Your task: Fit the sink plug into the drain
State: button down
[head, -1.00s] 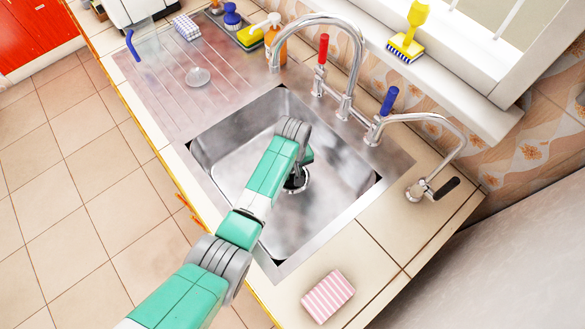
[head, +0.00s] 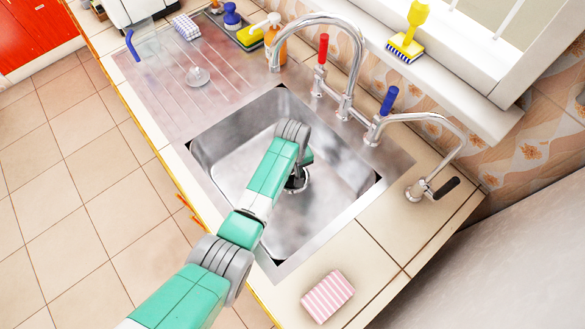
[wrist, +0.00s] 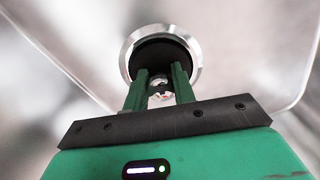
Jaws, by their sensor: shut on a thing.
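The steel sink basin (head: 325,165) holds a round drain with a bright metal ring (head: 306,181), which also shows in the wrist view (wrist: 196,68). My gripper (head: 296,180) points down into the basin at the drain. In the wrist view, its two green fingers (wrist: 160,84) are closed around the small metal knob of the sink plug (wrist: 160,95). A dark round area, apparently the plug's body, lies inside the ring. I cannot tell whether the plug is fully seated. In the head view my arm hides part of the drain.
A tall curved tap (head: 352,62) with red and blue handles and a smaller tap (head: 440,120) stand behind the basin. A pink striped sponge (head: 327,296) lies on the front right counter. The draining board (head: 165,95) holds a small clear object (head: 198,76).

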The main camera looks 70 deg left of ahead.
jog(key=shift+f, duration=0.15)
dwell(0.3)
jog(key=c, duration=1.1)
grip_release()
notch_tip(320, 180, up, 8)
jog(key=p, duration=0.3)
jog(key=shift+f, duration=0.1)
